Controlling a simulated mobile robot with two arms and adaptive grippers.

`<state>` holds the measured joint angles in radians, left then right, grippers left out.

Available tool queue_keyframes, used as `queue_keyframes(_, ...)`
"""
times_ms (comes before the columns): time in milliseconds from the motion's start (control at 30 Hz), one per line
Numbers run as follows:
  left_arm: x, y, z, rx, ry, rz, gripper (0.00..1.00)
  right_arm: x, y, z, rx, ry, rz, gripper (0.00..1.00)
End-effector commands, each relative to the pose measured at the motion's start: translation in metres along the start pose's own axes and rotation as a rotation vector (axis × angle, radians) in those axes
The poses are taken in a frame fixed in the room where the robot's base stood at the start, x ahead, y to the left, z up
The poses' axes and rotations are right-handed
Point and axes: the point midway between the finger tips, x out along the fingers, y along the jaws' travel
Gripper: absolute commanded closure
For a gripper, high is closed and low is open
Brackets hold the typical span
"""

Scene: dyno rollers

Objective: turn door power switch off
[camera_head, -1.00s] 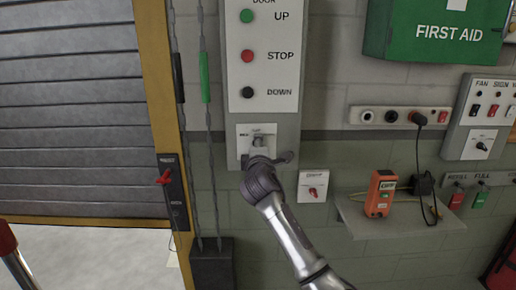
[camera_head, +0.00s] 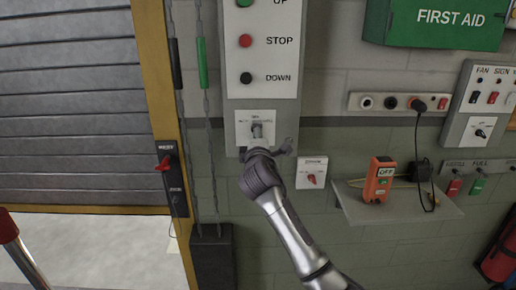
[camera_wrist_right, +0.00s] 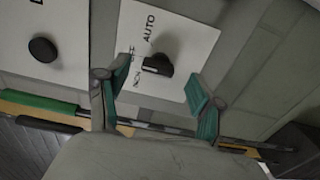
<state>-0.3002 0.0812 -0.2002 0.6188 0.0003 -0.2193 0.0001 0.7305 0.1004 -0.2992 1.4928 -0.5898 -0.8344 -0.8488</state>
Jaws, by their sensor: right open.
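A black rotary switch (camera_wrist_right: 157,64) sits on a white plate (camera_wrist_right: 190,30) marked AUTO and OFF in the right wrist view. In the head view this switch (camera_head: 257,130) is below the DOWN button on the grey door panel. My right gripper (camera_wrist_right: 156,88) is open, with one finger on each side below the switch and nothing held. In the head view the right gripper (camera_head: 266,149) is just below the switch and covers the plate's lower edge; contact cannot be told. My left gripper is not in view.
Chains with a green grip (camera_head: 203,63) hang left of the panel. A shelf (camera_head: 420,206) with an orange device (camera_head: 379,180) juts out at the right.

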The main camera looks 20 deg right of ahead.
Motion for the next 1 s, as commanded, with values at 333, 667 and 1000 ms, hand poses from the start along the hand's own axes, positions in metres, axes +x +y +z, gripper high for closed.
queue_keyframes(333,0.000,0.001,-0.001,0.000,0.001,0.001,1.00,-0.072,-0.001,0.000,0.000,0.001,-0.001,0.33)
queue_keyframes(667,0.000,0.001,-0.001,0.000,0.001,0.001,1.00,-0.092,-0.001,0.001,-0.001,-0.001,-0.001,0.33)
queue_keyframes(1000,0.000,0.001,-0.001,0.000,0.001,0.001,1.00,-0.091,-0.001,0.000,-0.001,0.000,-0.002,0.33)
